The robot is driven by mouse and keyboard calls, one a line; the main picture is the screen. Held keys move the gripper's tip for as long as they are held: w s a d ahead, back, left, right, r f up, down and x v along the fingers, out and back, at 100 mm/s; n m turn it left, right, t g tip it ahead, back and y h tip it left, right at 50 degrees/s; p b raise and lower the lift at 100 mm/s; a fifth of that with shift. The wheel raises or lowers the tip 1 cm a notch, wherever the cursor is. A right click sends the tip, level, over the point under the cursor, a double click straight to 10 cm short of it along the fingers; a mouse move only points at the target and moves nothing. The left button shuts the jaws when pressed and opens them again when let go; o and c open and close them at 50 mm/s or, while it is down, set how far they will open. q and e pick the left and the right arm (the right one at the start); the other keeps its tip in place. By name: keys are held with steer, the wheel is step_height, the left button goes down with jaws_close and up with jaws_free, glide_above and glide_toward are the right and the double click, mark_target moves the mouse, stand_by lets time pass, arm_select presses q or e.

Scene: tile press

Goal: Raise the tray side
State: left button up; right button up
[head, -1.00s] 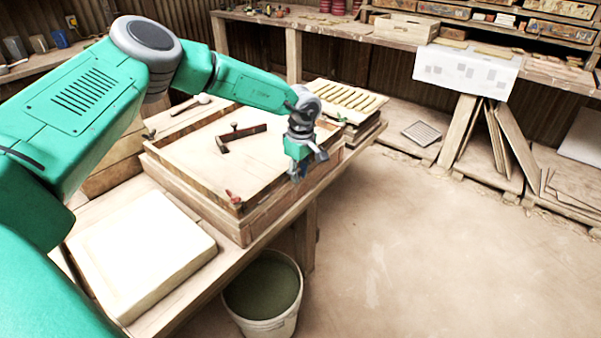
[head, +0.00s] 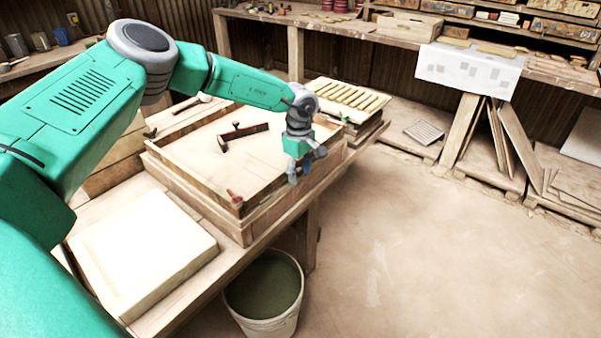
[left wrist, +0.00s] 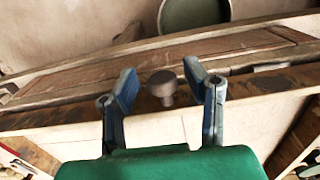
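The wooden tray (head: 165,160) lies on the bench as a low, pale-floored box with brown side walls. Its front-right side (head: 262,207) faces the open floor. A dark round knob (left wrist: 163,84) shows at the tray side in the left wrist view. My left gripper (head: 307,168) is over this side; in the left wrist view (left wrist: 162,75) its two blue-grey fingers are spread wide, one on each side of the knob, with visible gaps. I cannot tell how deep the knob sits between them. The head view does not show the knob clearly. My right gripper is out of view.
A dark tool (head: 242,135) lies in the tray, and a small red item (head: 234,197) sits at its near corner. A pale slab (head: 145,250) lies on the near bench. A bucket (head: 265,295) stands on the floor beside the bench. Stacked strips (head: 350,95) lie behind the tray.

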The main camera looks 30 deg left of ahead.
arm_select(q)
step_height(320, 180, up, 12)
steer(key=shift+a, duration=0.15)
stand_by(0.3)
steer(key=shift+f, duration=0.2)
stand_by(0.3)
